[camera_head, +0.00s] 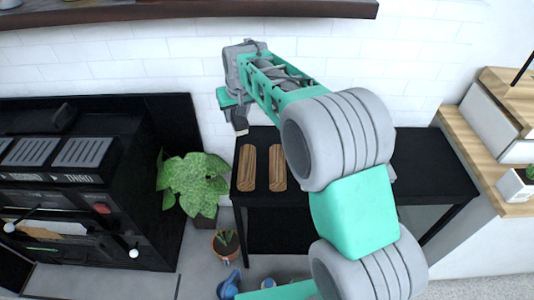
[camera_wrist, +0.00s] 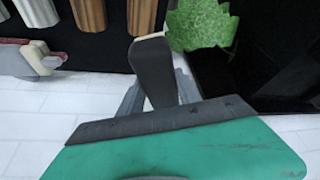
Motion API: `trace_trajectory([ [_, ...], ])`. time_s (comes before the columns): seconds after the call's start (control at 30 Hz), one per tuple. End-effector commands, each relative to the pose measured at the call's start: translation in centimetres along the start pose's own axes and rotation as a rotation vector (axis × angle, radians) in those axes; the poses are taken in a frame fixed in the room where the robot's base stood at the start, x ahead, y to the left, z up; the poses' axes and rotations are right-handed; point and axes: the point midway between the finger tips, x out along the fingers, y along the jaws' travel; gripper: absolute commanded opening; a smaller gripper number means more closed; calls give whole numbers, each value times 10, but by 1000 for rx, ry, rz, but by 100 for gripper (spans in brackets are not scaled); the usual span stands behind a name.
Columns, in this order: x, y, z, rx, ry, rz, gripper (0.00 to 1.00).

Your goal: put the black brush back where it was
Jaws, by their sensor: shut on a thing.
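The black brush (camera_wrist: 152,72) is held between the grey fingers of my gripper (camera_wrist: 158,92) in the wrist view. Its dark body points away from the gripper and ends in a pale edge. In the head view my gripper (camera_head: 236,105) is above the far left corner of the black table (camera_head: 430,180), close to the white wall. The brush (camera_head: 240,122) hangs below it there, pale end down, and seems clear of the tabletop.
Two ribbed wooden blocks (camera_head: 247,168) lie on the table's left part. The wrist view shows a red and grey object (camera_wrist: 32,58) at the table edge. My arm hides the table's middle.

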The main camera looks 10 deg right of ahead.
Motion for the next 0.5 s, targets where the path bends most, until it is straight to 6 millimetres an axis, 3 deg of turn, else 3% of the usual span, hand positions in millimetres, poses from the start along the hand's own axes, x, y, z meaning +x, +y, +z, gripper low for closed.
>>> trace_trajectory([
  [0.03, 15, -3, -2, -5, 4, -2, 0],
  [0.17, 23, 6, -8, -6, 3, -2, 0],
  [0.47, 66, 84, -19, -3, 0, -2, 0],
  [0.5, 78, 90, -17, -5, -3, -3, 0],
])
